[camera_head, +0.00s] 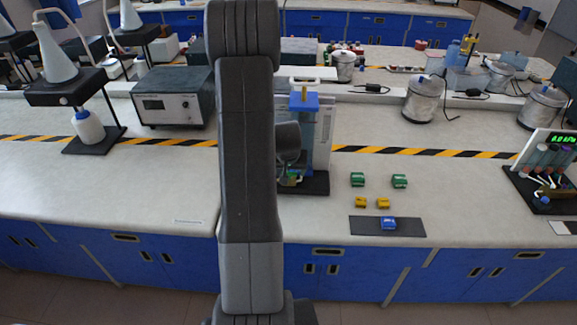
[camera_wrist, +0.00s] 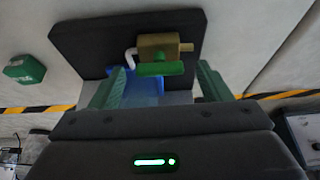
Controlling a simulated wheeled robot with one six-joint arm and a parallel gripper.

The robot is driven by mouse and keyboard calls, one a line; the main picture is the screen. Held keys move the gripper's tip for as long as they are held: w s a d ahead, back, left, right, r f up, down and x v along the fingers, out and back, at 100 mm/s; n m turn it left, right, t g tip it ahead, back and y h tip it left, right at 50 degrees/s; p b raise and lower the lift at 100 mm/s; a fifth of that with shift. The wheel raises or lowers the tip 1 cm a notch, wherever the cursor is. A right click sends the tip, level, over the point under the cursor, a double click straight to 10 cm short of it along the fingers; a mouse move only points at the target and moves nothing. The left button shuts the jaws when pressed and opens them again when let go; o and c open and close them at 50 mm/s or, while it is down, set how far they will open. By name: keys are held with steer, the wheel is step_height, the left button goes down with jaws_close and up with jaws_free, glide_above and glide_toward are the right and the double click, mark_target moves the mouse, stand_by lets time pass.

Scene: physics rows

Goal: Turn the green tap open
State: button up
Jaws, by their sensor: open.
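The green tap handle (camera_wrist: 160,69) shows in the wrist view as a short green bar across a brass valve body (camera_wrist: 158,43). A bent white spout is beside the body. My gripper (camera_wrist: 160,78) is open, with one finger to the left and one to the right of the tap handle. The fingers appear clear of the handle; their exact depth relative to it I cannot tell. In the head view my arm hides most of the apparatus, which has a blue-topped column (camera_head: 304,103) on a black base (camera_head: 312,187).
Right of the apparatus lie green blocks (camera_head: 357,180), yellow blocks (camera_head: 361,202) and a blue block (camera_head: 388,223) on a dark mat (camera_head: 405,229). A tube rack with a green display (camera_head: 563,140) stands far right. A grey instrument box (camera_head: 174,98) is at left. The front left bench is clear.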

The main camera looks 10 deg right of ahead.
steer(key=b+v, duration=0.1)
steer(key=v, duration=1.2)
steer(key=shift+s+r+b, duration=0.2)
steer(key=shift+r+b, duration=0.05)
steer(key=shift+b, duration=0.05)
steer(key=shift+f, duration=0.1)
steer(key=p+x, duration=0.1)
steer(key=x, duration=1.2)
steer(key=shift+w+f+p, duration=0.2)
steer(key=shift+p, duration=0.15)
